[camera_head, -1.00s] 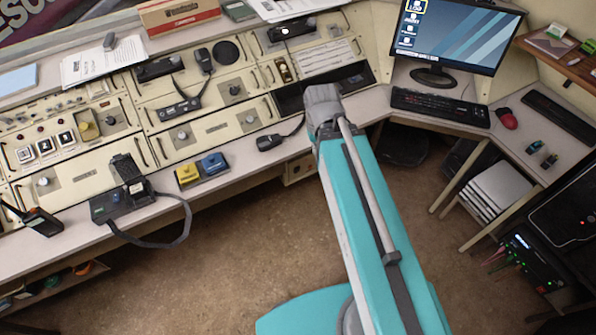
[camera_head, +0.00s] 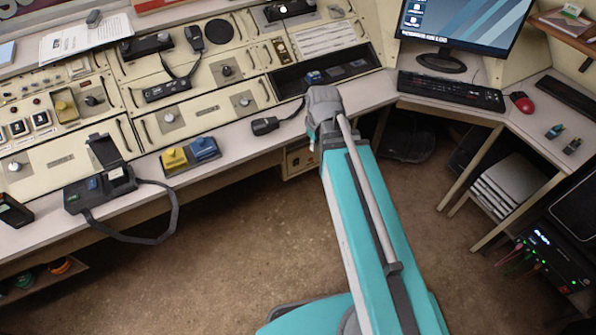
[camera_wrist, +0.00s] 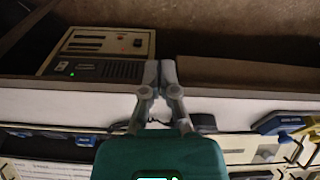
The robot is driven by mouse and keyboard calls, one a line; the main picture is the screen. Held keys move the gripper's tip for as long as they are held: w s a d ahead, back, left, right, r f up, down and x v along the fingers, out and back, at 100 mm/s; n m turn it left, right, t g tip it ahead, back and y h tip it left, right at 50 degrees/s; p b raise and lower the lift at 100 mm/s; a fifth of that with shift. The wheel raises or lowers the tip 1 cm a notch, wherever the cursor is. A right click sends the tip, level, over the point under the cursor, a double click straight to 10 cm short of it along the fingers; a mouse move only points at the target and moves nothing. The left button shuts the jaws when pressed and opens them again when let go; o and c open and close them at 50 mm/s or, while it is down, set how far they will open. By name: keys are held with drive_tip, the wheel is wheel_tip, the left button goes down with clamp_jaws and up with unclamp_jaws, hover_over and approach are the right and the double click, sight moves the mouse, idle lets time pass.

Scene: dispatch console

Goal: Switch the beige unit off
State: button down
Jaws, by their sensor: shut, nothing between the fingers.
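The beige unit (camera_head: 300,160) sits under the desk's front edge, just left of my arm in the head view, which partly covers it. In the wrist view, the beige unit (camera_wrist: 112,42) fills the upper left; its face has a pale panel with small controls, a dark vented strip and a lit green light. My gripper (camera_wrist: 160,68) is shut and empty, with its fingertips by the unit's right edge in the picture. I cannot tell whether they touch anything. In the head view, the fingers are hidden behind my arm.
The light desk edge (camera_head: 230,160) runs close to my arm. A strap (camera_head: 165,215) hangs off the front. The brown floor below is open.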

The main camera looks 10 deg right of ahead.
sight(296, 163)
drive_tip(key=w+f+n+t+b, duration=0.1)
drive_tip(key=w+f+n+b, duration=0.4)
drive_tip(key=f+b, duration=0.5)
drive_tip(key=w+d+f+n+t+b, duration=0.1)
drive_tip(key=w+f+n+b, duration=0.5)
drive_tip(key=f+b, duration=0.4)
drive_tip(key=w+d+f+n+t+y+b, duration=0.1)
drive_tip(key=w+f+n+b, duration=0.4)
drive_tip(key=f+b, duration=0.5)
drive_tip(key=shift+w+d+f+n+t+b, duration=0.2)
drive_tip(key=shift+n+t+b, duration=0.1)
drive_tip(key=shift+f, duration=0.15)
drive_tip(key=w+a+f+b, duration=0.2)
drive_tip(key=w+f+b, duration=0.5)
drive_tip(key=f+b, duration=0.1)
drive_tip(key=shift+w+a, duration=0.25)
drive_tip(key=shift+w, duration=0.15)
drive_tip(key=shift+f, duration=0.1)
